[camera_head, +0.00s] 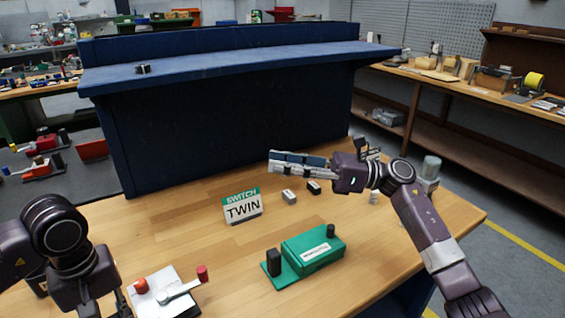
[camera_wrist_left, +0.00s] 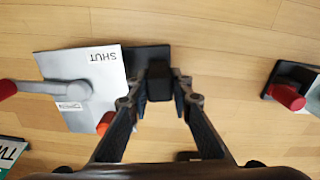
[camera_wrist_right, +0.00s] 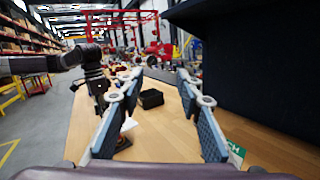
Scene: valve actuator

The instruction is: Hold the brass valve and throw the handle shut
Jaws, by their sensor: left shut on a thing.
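The valve unit is a white-grey plate (camera_head: 158,285) on the bench at lower left, with a grey lever (camera_head: 182,291) ending in a red knob (camera_head: 202,273) and an orange-red knob (camera_head: 141,286). Nothing looks clearly brass. In the left wrist view, the plate (camera_wrist_left: 80,115) has a SHUT label (camera_wrist_left: 103,57) and the lever (camera_wrist_left: 60,88) points left, away from it. My left gripper (camera_wrist_left: 158,92) is shut on the unit's black block (camera_wrist_left: 158,80). My right gripper (camera_head: 285,162) is open and empty above the bench, far from the lever; its spread fingers show in the right wrist view (camera_wrist_right: 160,82).
A green box with black posts (camera_head: 313,250) stands right of the valve unit. A SWITCH TWIN sign (camera_head: 243,206) and two small blocks (camera_head: 289,197) lie farther back. A blue raised shelf (camera_head: 240,68) borders the bench. Bare wood lies between sign and valve unit.

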